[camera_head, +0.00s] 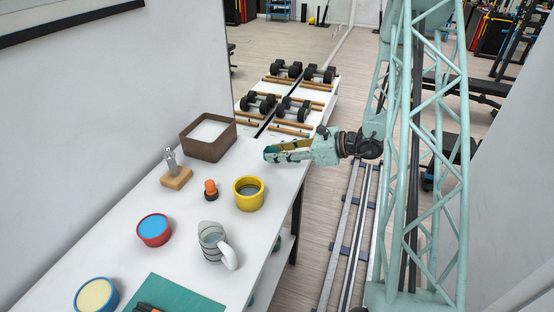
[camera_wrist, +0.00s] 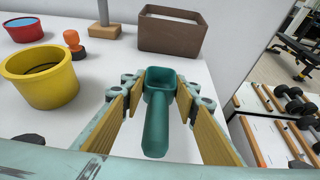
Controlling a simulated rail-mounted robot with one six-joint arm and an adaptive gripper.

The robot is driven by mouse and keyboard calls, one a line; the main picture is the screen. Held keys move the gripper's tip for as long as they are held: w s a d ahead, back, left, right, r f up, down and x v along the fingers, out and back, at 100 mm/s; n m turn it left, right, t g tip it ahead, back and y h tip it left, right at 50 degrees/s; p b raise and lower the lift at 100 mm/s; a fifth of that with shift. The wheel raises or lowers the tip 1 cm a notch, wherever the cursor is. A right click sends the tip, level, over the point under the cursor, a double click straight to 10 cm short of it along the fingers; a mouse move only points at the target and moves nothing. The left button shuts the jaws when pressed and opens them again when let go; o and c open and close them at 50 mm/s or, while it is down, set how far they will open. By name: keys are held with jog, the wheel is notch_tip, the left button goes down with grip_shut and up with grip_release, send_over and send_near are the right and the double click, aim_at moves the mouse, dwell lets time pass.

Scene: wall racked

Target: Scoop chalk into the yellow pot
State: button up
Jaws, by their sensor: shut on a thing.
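My gripper (camera_head: 280,153) is at the right edge of the white table, to the right of the brown box. In the wrist view, its yellow-padded fingers (camera_wrist: 160,95) are on either side of a teal scoop (camera_wrist: 155,128), shut on it. The scoop's handle points toward the camera, and its bowl looks empty. The yellow pot (camera_head: 248,203) stands on the table nearer the body camera than the gripper; in the wrist view it is at left (camera_wrist: 42,92).
An orange-topped object (camera_head: 210,189), a wooden block with a metal piece (camera_head: 176,179), a red-blue tub (camera_head: 154,231), a grey mug (camera_head: 212,244), a blue tub (camera_head: 96,295) and a green mat (camera_head: 178,293) are on the table. A wall runs along the left. Dumbbells (camera_head: 258,104) lie behind.

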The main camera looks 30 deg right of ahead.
jog(key=shift+d+f+b, duration=0.2)
jog(key=shift+f+b, duration=0.1)
jog(key=shift+f, duration=1.1)
jog(key=shift+a+f, duration=0.1)
jog(key=shift+f, duration=0.1)
jog(key=o, duration=0.9)
jog(key=shift+r, duration=0.1)
jog(key=shift+p+v, duration=1.2)
jog(key=shift+v, duration=5.7)
